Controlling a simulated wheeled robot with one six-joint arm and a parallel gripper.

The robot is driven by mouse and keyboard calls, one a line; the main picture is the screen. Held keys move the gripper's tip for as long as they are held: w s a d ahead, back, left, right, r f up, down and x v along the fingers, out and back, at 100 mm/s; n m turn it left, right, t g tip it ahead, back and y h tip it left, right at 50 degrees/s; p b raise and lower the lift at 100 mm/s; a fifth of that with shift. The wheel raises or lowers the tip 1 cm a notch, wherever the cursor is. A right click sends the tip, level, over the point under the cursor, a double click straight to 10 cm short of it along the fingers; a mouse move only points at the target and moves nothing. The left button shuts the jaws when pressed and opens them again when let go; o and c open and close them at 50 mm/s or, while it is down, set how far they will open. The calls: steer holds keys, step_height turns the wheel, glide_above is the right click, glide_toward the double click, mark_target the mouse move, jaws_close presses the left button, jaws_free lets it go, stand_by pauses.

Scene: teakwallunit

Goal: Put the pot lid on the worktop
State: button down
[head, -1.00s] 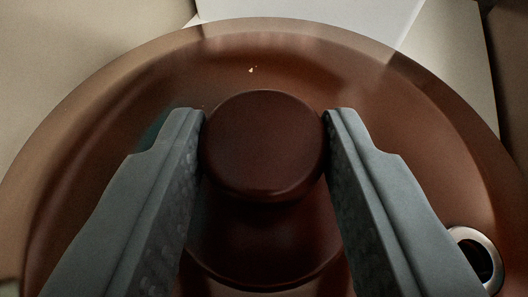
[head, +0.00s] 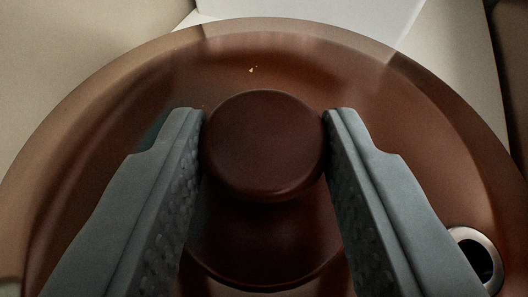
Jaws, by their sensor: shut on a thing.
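The pot lid (head: 265,52) is a large round reddish-brown disc that fills most of the head view. Its dark brown round knob (head: 264,142) stands at the middle. A metal-rimmed hole (head: 476,258) shows in the lid at the lower right. My gripper (head: 264,130) is shut on the knob, with one grey finger on each side of it. The lower part of the lid is cut off by the picture's edge and partly hidden by the fingers. I cannot tell what is under the lid, and I cannot make out the worktop for sure.
A bright white surface (head: 350,12) shows behind the lid at the top. A plain beige surface (head: 80,50) lies at the upper left. A pale strip (head: 460,60) and a dark brown area (head: 512,60) are at the upper right. The lid hides most of the surroundings.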

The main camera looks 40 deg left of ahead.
steer(key=shift+f, duration=0.1)
steer(key=c, duration=0.9)
jaws_free()
steer(key=shift+o, duration=0.4)
steer(key=shift+f, duration=0.15)
steer(key=shift+s+d, duration=0.1)
